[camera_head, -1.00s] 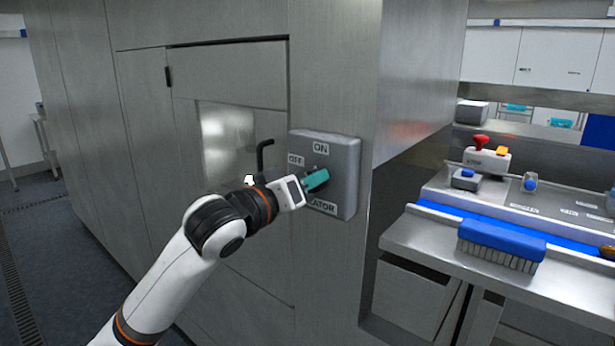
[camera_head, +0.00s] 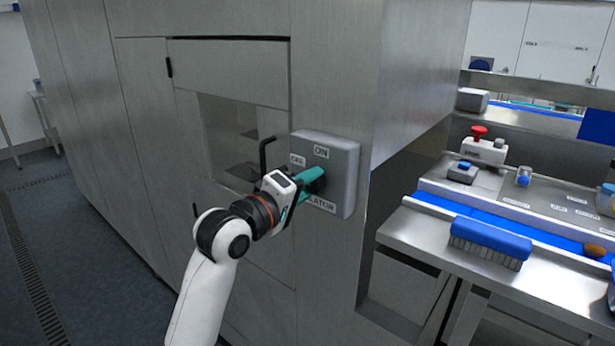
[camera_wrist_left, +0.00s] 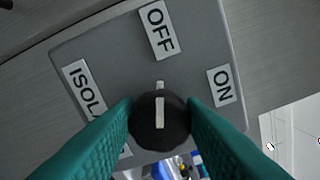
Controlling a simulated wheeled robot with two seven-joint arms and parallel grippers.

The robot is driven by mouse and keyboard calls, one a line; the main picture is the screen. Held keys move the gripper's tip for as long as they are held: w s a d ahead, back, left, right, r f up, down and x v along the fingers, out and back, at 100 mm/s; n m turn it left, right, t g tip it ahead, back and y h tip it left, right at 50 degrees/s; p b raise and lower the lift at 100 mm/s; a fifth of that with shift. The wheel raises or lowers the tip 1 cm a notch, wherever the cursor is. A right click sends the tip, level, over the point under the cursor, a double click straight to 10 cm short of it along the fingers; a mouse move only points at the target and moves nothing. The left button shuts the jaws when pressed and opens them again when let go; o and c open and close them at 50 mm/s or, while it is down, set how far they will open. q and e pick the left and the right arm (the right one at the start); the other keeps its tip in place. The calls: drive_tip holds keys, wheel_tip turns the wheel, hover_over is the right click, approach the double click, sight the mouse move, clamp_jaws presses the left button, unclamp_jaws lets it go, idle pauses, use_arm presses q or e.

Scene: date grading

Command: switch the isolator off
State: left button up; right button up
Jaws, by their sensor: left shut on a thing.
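The isolator (camera_head: 345,165) is a grey box on the steel cabinet wall, with ON at its top, OFF at its left and an ISOLATOR label below. Its round black knob (camera_wrist_left: 160,125) shows in the left wrist view with a white pointer line. The line points up in that view, towards the OFF label (camera_wrist_left: 158,28) and away from the ON label (camera_wrist_left: 222,86). My left gripper (camera_head: 312,176) is at the box, its teal fingers shut on the knob from both sides. In the head view the fingers partly hide the knob. My right gripper is not in view.
A black bent handle (camera_head: 264,155) stands out from the cabinet door close to my left wrist. At the right is a steel bench with a blue brush (camera_head: 490,240), a blue belt strip and a control box with a red button (camera_head: 480,132). Open floor lies at the left.

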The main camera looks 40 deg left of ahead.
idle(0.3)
use_arm(q)
drive_tip(key=o, duration=1)
drive_tip(key=shift+s+a+p, duration=0.15)
drive_tip(key=shift+s+p, duration=1.65)
drive_tip(key=shift+s, duration=0.2)
drive_tip(key=shift+s+a+p, duration=0.2)
drive_tip(key=shift+s+p, duration=1.65)
drive_tip(key=shift+s, duration=0.15)
drive_tip(key=shift+s+a+p, duration=0.15)
drive_tip(key=shift+s+p, duration=1.65)
drive_tip(key=shift+s, duration=0.2)
